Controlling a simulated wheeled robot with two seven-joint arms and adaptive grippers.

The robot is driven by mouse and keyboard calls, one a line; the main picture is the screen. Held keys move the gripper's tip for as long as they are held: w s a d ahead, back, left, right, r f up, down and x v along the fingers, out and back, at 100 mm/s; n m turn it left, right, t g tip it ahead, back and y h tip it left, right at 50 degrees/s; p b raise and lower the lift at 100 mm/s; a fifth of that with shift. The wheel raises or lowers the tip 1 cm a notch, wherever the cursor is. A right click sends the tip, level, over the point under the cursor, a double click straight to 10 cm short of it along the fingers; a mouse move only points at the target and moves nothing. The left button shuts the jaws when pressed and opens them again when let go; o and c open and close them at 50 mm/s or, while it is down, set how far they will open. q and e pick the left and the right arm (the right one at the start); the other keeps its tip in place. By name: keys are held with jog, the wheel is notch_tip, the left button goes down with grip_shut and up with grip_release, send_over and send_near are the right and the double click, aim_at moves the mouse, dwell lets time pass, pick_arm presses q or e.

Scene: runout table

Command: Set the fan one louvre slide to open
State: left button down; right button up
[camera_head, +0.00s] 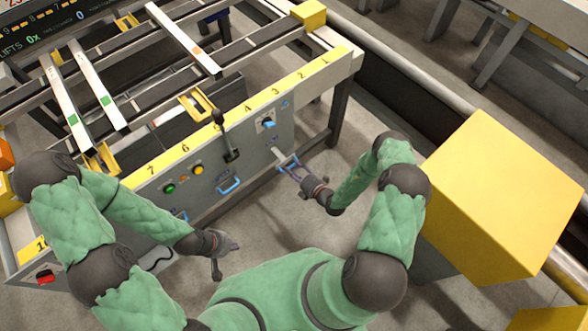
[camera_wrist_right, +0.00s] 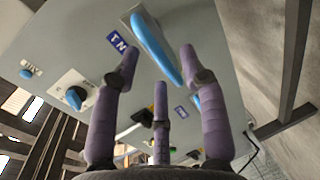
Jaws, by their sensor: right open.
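A slide with a blue bar handle (camera_wrist_right: 156,45) on a pale plate sticks out of the grey panel in the right wrist view. In the head view its blue handle (camera_head: 287,162) shows low on the panel's right part. I cannot read which fan it belongs to. My right gripper (camera_head: 290,172) is open at the handle. In the wrist view its purple fingers (camera_wrist_right: 158,65) stand apart with the bar between the upper two; contact cannot be told. My left gripper (camera_head: 229,245) hangs in front of the panel's left part, away from the slide; its finger gap is unclear.
The panel also has a blue rotary knob (camera_head: 268,124), a black lever (camera_head: 229,150), a blue pull handle (camera_head: 229,187), a green button (camera_head: 169,188) and a yellow button (camera_head: 198,169). A large yellow box (camera_head: 505,195) stands right of my right arm.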

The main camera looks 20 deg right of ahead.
jog(key=v, duration=1.1)
jog(key=shift+s, duration=0.2)
jog(key=s+a+r+n+g+y, duration=0.2)
jog(key=s+a+n+g+y, duration=0.25)
jog(key=a+n, duration=0.3)
jog(key=s+a+r+n+g+y, duration=0.1)
jog(key=s+a+n+g+y, duration=0.3)
jog(key=a+n, duration=0.35)
jog(key=s+a+n+g+h, duration=0.1)
jog(key=s+n+g+h, duration=0.4)
jog(key=s+n+g, duration=0.8)
jog(key=w+r+n+t+h, duration=0.1)
jog(key=w+n+t+h, duration=0.1)
jog(key=n, duration=0.8)
jog(key=w+d+r+n+t+h+p, duration=0.1)
jog(key=w+r+n+t+h, duration=0.1)
jog(key=w+n+t, duration=0.3)
jog(key=w+n+h, duration=0.1)
jog(key=w+n, duration=0.1)
jog(key=n, duration=0.2)
jog(key=shift+w+d+n, duration=0.2)
jog(key=shift+d+n, duration=0.05)
jog(key=shift+n, duration=0.15)
